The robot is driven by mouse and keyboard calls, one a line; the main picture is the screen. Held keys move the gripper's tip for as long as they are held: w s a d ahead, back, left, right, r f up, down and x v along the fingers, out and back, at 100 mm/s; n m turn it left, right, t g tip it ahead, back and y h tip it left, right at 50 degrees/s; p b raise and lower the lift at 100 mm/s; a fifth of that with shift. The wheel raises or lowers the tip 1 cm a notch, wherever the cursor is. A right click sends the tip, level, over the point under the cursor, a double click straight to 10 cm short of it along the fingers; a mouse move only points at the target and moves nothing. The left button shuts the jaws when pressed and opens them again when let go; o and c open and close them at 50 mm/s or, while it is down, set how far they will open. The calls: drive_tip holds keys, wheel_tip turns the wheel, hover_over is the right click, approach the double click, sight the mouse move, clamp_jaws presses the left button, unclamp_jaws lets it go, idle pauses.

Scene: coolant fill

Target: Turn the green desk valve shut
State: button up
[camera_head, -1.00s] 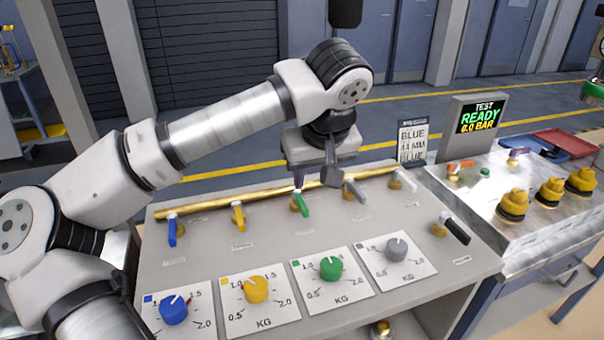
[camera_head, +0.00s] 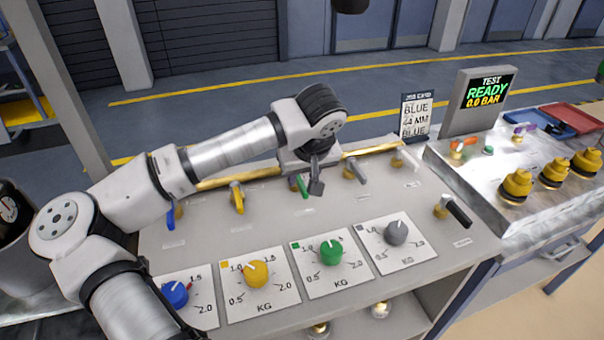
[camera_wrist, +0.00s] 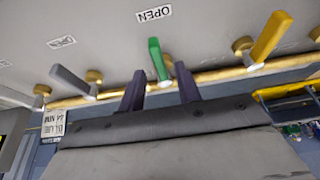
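The green desk valve (camera_head: 302,187) is a small lever on the gold pipe at the back of the sloped grey desk. In the wrist view its green handle (camera_wrist: 157,59) points away from the pipe, toward a label reading OPEN (camera_wrist: 154,14). My gripper (camera_wrist: 160,88) is open, with one dark finger on each side of the handle's lower end. Gaps show between the handle and both fingers, so it is not gripped. In the head view my gripper (camera_head: 305,184) hangs at the valve and partly hides its base.
The yellow valve (camera_head: 237,197) and grey valve (camera_head: 355,170) stand on either side, close to my gripper. A black-handled valve (camera_head: 455,210) is at the right. Dial knobs, including a green knob (camera_head: 331,252), line the front. A screen (camera_head: 487,92) reads READY, 0.0 BAR.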

drive_tip(key=shift+x, duration=1.05)
clamp_jaws()
